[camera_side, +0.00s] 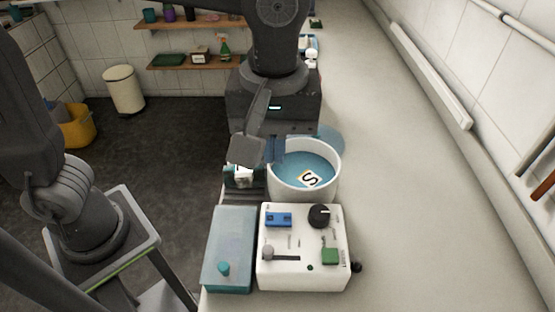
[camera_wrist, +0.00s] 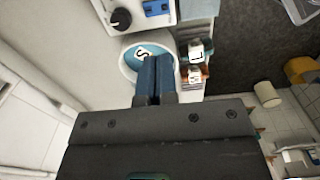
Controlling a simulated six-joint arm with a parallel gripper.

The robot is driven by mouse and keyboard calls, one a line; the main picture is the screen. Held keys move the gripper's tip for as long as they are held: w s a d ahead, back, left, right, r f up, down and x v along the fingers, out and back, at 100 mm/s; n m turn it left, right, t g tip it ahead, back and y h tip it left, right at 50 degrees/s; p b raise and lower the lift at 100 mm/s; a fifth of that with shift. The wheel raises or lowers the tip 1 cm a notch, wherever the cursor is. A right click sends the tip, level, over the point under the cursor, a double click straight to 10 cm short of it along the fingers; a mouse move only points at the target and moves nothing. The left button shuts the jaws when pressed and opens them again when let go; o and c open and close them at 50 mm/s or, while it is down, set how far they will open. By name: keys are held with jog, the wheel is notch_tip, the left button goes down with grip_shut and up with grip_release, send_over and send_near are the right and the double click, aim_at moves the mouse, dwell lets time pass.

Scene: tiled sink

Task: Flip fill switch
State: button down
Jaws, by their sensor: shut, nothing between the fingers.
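A white control box (camera_side: 304,278) stands on the counter in the side view. It has a blue switch (camera_side: 278,219) at its far left, a black knob (camera_side: 320,215), a slider with a grey knob (camera_side: 267,252) and a green button (camera_side: 330,256). I cannot read which control is labelled fill. The blue switch (camera_wrist: 157,7) and black knob (camera_wrist: 121,18) also show at the top of the wrist view. My gripper (camera_side: 276,158) is shut and empty, above the left rim of the round basin, beyond the box and apart from it. Its blue fingers (camera_wrist: 153,72) are together in the wrist view.
The white basin (camera_side: 304,193) holds blue water and a tile marked S (camera_side: 309,178). A teal box (camera_side: 230,250) adjoins the control box on the left. Tiles (camera_wrist: 196,52) sit on a rack beside the basin. The counter on the right is clear.

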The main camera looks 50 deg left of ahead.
aim_at(271, 219)
jog(key=shift+s+a, duration=0.15)
jog(key=shift+s, duration=0.1)
notch_tip(271, 219, down, 14)
jog(key=shift+f, duration=0.1)
dwell(0.5)
jog(key=shift+s+a+f, duration=0.1)
jog(key=shift+f, duration=0.1)
dwell(0.3)
